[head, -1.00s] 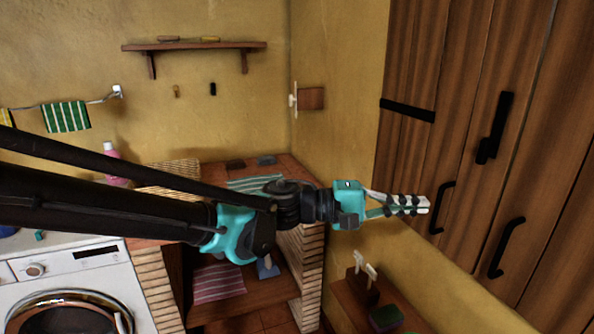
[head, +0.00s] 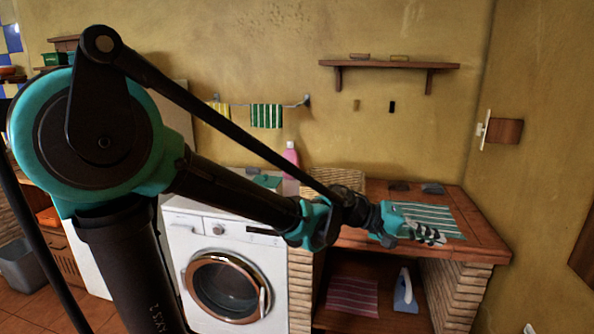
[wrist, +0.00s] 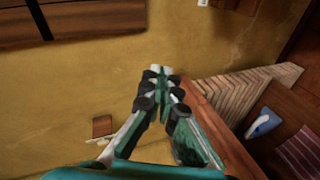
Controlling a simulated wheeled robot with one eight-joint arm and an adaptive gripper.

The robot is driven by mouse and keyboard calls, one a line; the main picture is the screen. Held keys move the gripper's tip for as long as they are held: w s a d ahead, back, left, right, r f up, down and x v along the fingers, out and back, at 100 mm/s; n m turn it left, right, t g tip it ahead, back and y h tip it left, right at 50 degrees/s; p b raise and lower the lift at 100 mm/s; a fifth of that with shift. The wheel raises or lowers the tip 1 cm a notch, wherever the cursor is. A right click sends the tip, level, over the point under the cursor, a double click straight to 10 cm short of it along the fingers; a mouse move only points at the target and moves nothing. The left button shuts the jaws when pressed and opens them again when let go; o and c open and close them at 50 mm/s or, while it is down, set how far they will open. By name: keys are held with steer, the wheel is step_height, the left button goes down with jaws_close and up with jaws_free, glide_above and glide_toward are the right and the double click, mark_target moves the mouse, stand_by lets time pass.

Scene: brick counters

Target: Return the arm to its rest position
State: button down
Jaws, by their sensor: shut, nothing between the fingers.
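My arm reaches across the head view from the left. My gripper (head: 440,238) is at its end, in front of the brick counter's wooden top (head: 485,236). The gripper also shows in the wrist view (wrist: 160,72), its fingertips together with nothing between them. A green-and-white striped cloth (head: 440,212) lies on the counter behind the gripper, partly hidden by it.
A washing machine (head: 183,240) stands left of the brick counter. A pink bottle (head: 290,160) stands behind my arm. A blue and white iron (head: 405,292) and a red striped cloth (head: 352,295) are on the lower shelf. A wall shelf (head: 390,65) hangs above.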

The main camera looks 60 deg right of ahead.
steer(key=w+f+n+t+h, duration=0.1)
steer(key=w+f+n+t, duration=0.15)
steer(key=w, duration=0.95)
steer(key=w+f+n+t+h, duration=0.1)
steer(key=w+f+t+h, duration=0.2)
steer(key=w, duration=0.8)
steer(key=w+a+f+n+t+y, duration=0.1)
steer(key=w+a+f+t, duration=0.2)
steer(key=w, duration=0.4)
steer(key=w+a+f+n+t+y, duration=0.1)
steer(key=w+a+f, duration=0.2)
steer(key=w+a, duration=0.3)
steer(key=w+a+f+n+t, duration=0.2)
steer(key=w+a+f, duration=0.1)
steer(key=w, duration=0.5)
steer(key=w+a+f+n+t+y, duration=0.2)
steer(key=w+a, duration=0.3)
steer(key=a, duration=0.3)
steer(key=w+a+f+n+t+y, duration=0.1)
steer(key=w+a+f+t+y, duration=0.15)
steer(key=w+a, duration=0.5)
steer(key=s+a+f+n+y, duration=0.1)
steer(key=a+f+n+y, duration=0.1)
steer(key=a, duration=0.9)
steer(key=s+a+f+n+y, duration=0.1)
steer(key=a+f+n+y, duration=0.1)
steer(key=a, duration=0.9)
steer(key=shift+s+a+f+t, duration=0.15)
steer(key=shift+f+t, duration=0.15)
steer(key=shift+f, duration=0.05)
